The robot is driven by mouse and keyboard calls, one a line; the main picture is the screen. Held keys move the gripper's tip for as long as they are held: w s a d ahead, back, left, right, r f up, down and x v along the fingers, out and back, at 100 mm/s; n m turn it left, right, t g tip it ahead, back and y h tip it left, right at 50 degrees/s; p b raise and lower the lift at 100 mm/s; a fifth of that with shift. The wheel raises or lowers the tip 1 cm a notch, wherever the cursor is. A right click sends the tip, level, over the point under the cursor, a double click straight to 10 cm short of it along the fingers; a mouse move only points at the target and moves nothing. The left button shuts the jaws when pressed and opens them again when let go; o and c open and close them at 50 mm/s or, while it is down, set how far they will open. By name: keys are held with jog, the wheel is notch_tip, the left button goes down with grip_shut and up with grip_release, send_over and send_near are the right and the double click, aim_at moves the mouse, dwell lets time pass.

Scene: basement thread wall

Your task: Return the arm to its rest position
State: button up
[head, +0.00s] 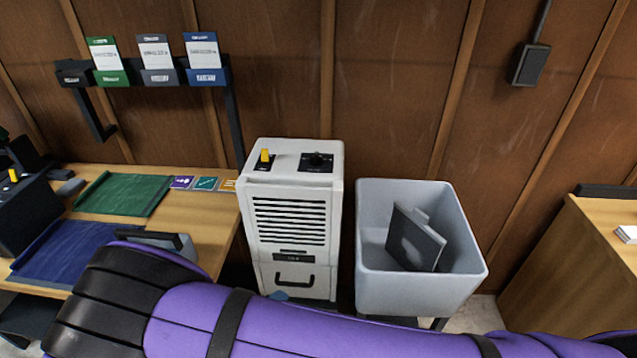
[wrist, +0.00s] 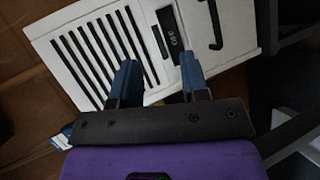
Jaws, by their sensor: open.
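My purple arm (head: 300,330) lies across the bottom of the head view, with a black ribbed section at the left. The white slatted machine (wrist: 95,60) fills the area beyond the fingers, tilted in that view. Whether the fingertips touch it cannot be told.
A grey bin (head: 420,300) holding a dark flat panel (head: 414,240) stands right of the machine. A wooden table (head: 205,218) with green (head: 124,194) and blue cloths (head: 65,255) is at left. Another wooden surface (head: 590,260) is at right. A card rack (head: 150,77) hangs on the wall.

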jog(key=w+d+r+m+g, duration=0.25)
jog(key=d+r, duration=0.25)
jog(key=r, duration=0.5)
jog(key=w+d+r+m+g, duration=0.2)
jog(key=w+d+r+g, duration=0.15)
jog(key=d+r, duration=0.45)
jog(key=w+d+r+m+g, duration=0.3)
jog(key=r, duration=0.9)
jog(key=s+d+r+m+y, duration=0.1)
jog(key=s+d+r+y, duration=0.25)
jog(key=d+r, duration=0.6)
jog(key=s+d+r+m+y, duration=0.2)
jog(key=s+d+r, duration=0.3)
jog(key=d+r, duration=0.45)
jog(key=s+d+r+t+y, duration=0.1)
jog(key=s+d+r, duration=0.1)
jog(key=s, duration=0.4)
jog(key=s+d+r+t, duration=0.1)
jog(key=s+d+r, duration=0.2)
jog(key=s, duration=0.4)
jog(key=shift+d+r+m+y, duration=0.2)
jog(key=shift+d+m+y, duration=0.15)
jog(key=shift+m, duration=0.1)
jog(key=shift+s, duration=0.1)
